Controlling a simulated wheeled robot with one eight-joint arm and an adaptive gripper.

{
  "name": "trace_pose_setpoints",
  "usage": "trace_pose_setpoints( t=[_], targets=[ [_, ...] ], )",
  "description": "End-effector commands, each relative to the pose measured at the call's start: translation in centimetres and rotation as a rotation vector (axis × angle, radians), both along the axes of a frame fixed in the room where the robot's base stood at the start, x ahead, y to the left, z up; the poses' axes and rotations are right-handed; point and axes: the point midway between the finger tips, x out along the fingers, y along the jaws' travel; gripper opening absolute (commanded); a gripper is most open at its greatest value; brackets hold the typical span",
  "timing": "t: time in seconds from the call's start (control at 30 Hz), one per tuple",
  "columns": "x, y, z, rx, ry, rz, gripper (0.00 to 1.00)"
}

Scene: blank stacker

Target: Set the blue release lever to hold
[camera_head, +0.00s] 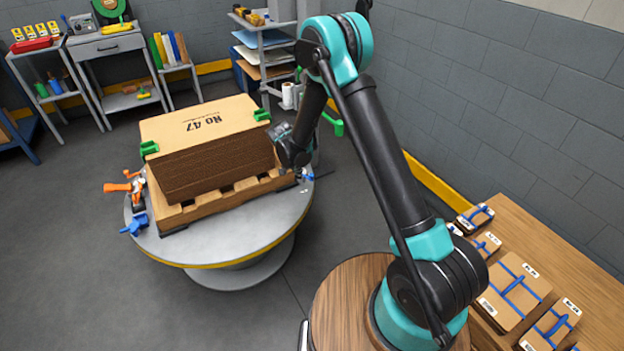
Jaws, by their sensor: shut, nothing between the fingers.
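A grey round table (232,236) carries a brown stack of board blanks (215,160) marked "No 47" on a pallet (230,200). A small blue part (307,175) shows at the table's right edge, just beside my gripper (297,163). Another blue part (134,225), shaped like a handle, is at the table's left edge. I cannot tell for certain which is the release lever or its setting. My gripper is small in view, pointing down at the stack's right side, shut and empty. Its fingertips are mostly hidden, and contact with the blue part cannot be told.
An orange clamp (125,187) sits at the table's left edge. Green clips (149,148) hold the stack's top corners. A wooden bench (560,250) with strapped packs is at the right. Shelves and carts line the back wall. The floor at left is clear.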

Motion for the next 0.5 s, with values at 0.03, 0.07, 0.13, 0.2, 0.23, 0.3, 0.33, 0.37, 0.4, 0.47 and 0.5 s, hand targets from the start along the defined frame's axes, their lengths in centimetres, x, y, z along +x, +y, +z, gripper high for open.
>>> trace_pose_setpoints(
  t=[0.03, 0.07, 0.13, 0.2, 0.23, 0.3, 0.33, 0.37, 0.4, 0.47, 0.5],
  targets=[
    [0.0, 0.0, 0.0, 0.0, 0.0, 0.0, 0.0],
    [0.0, 0.0, 0.0, 0.0, 0.0, 0.0, 0.0],
    [0.0, 0.0, -0.1, 0.0, 0.0, -0.001, 0.0],
    [0.2, -0.1, -0.4, 0.001, 0.001, -0.001, 0.0],
    [0.2, -0.1, -0.6, 0.001, 0.001, -0.001, 0.0],
    [0.5, -0.3, -1.2, 0.0, 0.001, -0.001, 0.0],
    [0.6, -0.3, -1.6, 0.0, 0.001, -0.001, 0.0],
    [0.8, -0.4, -2.0, 0.0, 0.001, -0.001, 0.0],
    [1.0, -0.5, -2.6, 0.0, 0.001, -0.002, 0.0],
    [1.4, -0.7, -3.6, 0.0, 0.001, -0.002, 0.0],
    [1.6, -0.8, -4.3, 0.0, 0.001, -0.002, 0.0]
  ],
)
